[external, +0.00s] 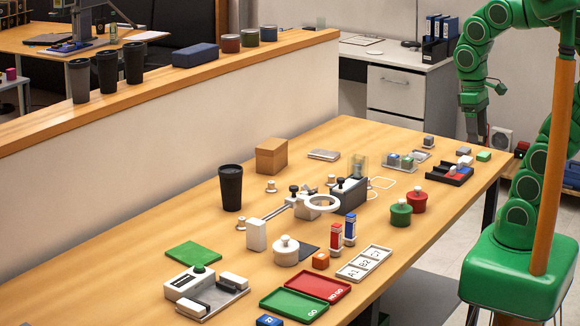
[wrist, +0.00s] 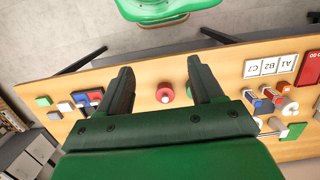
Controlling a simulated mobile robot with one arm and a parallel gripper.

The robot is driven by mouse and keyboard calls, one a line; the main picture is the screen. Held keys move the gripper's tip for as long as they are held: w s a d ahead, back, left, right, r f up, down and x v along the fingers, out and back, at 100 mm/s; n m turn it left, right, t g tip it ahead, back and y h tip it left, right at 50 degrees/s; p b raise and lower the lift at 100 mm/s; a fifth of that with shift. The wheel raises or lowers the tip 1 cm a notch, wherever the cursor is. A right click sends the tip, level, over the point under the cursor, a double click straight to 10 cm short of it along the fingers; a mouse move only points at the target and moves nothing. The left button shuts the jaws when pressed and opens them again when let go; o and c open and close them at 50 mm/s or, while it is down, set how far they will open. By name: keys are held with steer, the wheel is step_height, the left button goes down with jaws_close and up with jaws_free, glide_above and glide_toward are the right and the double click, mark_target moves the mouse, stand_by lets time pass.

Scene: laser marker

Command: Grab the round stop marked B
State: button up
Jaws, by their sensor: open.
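No letter B is legible on any round piece. Round candidates in the external view are a green knobbed piece (external: 400,213), a red knobbed piece (external: 417,200), a larger white knobbed piece (external: 285,252) and small pale pegs, one of them near the cup (external: 271,186). My gripper (external: 474,133) hangs beyond the table's far right edge in the external view. In the wrist view my gripper (wrist: 160,66) is open and empty, with the red piece (wrist: 165,93) showing between its fingers, apart from them.
The wooden table (external: 130,262) holds a black cup (external: 231,188), a ring on an arm (external: 323,203), red and blue upright blocks (external: 336,238), GO (external: 290,303) and NO GO (external: 320,285) trays, and a labelled white rack (external: 364,263). A low wall (external: 270,90) runs behind.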

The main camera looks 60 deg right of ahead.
steer(key=w+a+r+m+y, duration=0.2)
steer(key=w+m+y, duration=0.7)
steer(key=w, duration=1)
steer(key=w+d+f+m+t+y, duration=0.2)
steer(key=w+d+m+t+y, duration=0.3)
steer(key=w+d+m, duration=0.95)
steer(key=n+h, duration=0.1)
steer(key=n, duration=0.1)
glide_toward(370, 185)
steer(key=shift+w+a+r+t, duration=0.4)
steer(key=shift+w+r, duration=0.2)
steer(key=shift+r, duration=0.05)
steer(key=shift+a+f, duration=0.2)
steer(key=shift+f, duration=0.25)
steer(key=shift+x, duration=3.7)
steer(key=shift+s, duration=0.15)
